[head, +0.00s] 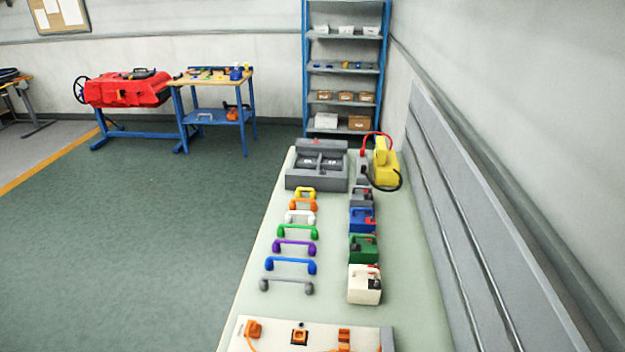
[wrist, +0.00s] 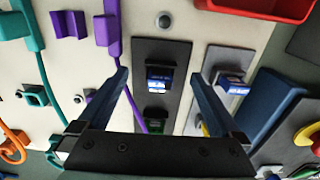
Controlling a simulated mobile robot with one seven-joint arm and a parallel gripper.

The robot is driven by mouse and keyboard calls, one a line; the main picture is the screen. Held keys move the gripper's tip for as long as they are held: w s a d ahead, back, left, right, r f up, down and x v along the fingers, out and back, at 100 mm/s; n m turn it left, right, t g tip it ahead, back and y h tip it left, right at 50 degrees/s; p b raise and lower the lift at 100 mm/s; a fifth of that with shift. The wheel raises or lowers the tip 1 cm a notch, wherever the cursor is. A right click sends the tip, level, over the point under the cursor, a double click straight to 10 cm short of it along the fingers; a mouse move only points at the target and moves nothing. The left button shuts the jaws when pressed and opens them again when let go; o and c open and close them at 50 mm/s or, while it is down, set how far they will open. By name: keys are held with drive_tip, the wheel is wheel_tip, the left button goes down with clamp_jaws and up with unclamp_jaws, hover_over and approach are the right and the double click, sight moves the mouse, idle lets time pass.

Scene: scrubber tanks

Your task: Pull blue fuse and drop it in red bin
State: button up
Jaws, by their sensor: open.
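In the wrist view my gripper (wrist: 160,75) is open, its two dark fingers spread to either side of a dark upright plate. A small blue fuse (wrist: 159,79) with a pale label sits in that plate, between the fingertips in the picture. I cannot tell how far the fingers are from it, and no contact shows. A red bin (wrist: 268,8) shows in part at the top right corner of the wrist view. The head view shows neither my gripper, the fuse nor the red bin.
A green piece (wrist: 155,116) sits below the fuse on the same plate. Another blue, white-labelled block (wrist: 230,80) is on a pale plate to the right. Purple and teal cables (wrist: 112,50) run at left. The head view shows a bench (head: 410,300) with handles and coloured cans.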

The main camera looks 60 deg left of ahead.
wheel_tip(320, 180, up, 12)
drive_tip(key=b, duration=0.1)
drive_tip(key=shift+r, duration=0.2)
idle(0.4)
